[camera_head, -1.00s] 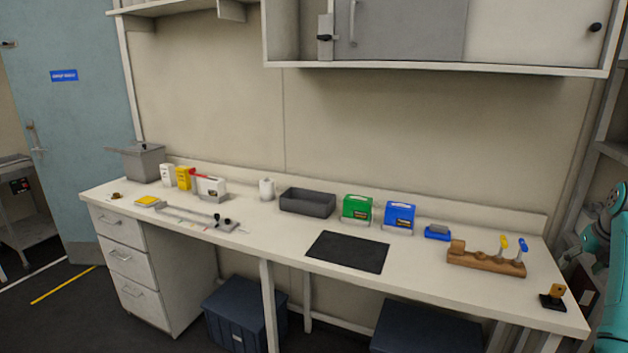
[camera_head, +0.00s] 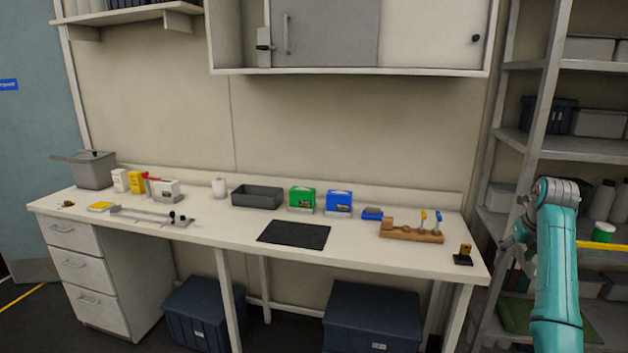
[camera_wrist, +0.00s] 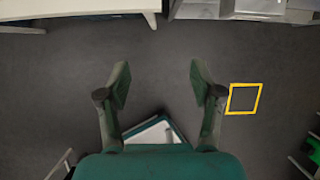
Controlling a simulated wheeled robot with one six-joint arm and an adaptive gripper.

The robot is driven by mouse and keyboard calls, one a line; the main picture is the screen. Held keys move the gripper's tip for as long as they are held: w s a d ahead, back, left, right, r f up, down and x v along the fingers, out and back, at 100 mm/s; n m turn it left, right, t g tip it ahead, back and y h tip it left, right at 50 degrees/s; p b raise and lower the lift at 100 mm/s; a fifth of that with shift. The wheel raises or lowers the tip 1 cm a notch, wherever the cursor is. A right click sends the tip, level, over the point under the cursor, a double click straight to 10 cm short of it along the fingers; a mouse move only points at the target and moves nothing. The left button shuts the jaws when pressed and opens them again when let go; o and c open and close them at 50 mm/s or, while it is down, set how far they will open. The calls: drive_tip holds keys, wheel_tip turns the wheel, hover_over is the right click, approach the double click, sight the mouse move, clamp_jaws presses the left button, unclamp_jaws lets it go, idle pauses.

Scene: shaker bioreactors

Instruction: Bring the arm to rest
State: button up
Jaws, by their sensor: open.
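My arm, teal, rises at the right of the head view, in front of the shelving and right of the bench. My gripper (camera_wrist: 158,85) shows in the wrist view with its two fingers wide apart and nothing between them. It points down over bare dark floor. In the head view the gripper is mostly hidden behind the arm.
The bench (camera_head: 190,238) holds a black mat (camera_head: 294,235), a grey tray (camera_head: 257,197), green and blue boxes, and a wooden tool holder (camera_head: 411,232). Shelving (camera_head: 575,145) stands close behind the arm. A yellow square (camera_wrist: 243,98) marks the floor.

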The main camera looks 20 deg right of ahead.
drive_tip(key=w+a+f+n+t, duration=0.1)
drive_tip(key=a+f+n, duration=0.2)
drive_tip(key=a+f, duration=0.35)
drive_tip(key=a+f+n, duration=0.3)
drive_tip(key=f, duration=0.6)
drive_tip(key=w+a+f+n+t, duration=0.1)
drive_tip(key=a+f+n, duration=0.1)
drive_tip(key=a+f, duration=0.4)
drive_tip(key=s+a+f+n+t, duration=0.1)
drive_tip(key=s+a+f+n, duration=0.45)
drive_tip(key=a+f, duration=0.3)
drive_tip(key=s+a+f+n+t, duration=0.2)
drive_tip(key=s+a+f+n, duration=0.4)
drive_tip(key=a, duration=0.3)
drive_tip(key=s+a+n+t, duration=0.1)
drive_tip(key=s+a+n, duration=0.5)
drive_tip(key=s, duration=0.4)
drive_tip(key=s+a+n+t, duration=0.2)
drive_tip(key=s+a+n, duration=0.2)
drive_tip(key=s+a, duration=0.5)
drive_tip(key=s+a+r+n+t+y, duration=0.1)
drive_tip(key=s+a+r+n, duration=0.2)
drive_tip(key=s+r+n, duration=0.3)
drive_tip(key=s+a+r+n+t+y, duration=0.1)
drive_tip(key=s+a+r+n, duration=0.2)
drive_tip(key=s+r, duration=0.9)
drive_tip(key=n, duration=0.3)
drive_tip(key=shift+s+a+r+t, duration=0.15)
drive_tip(key=shift+s+t, duration=0.2)
drive_tip(key=shift+t, duration=0.05)
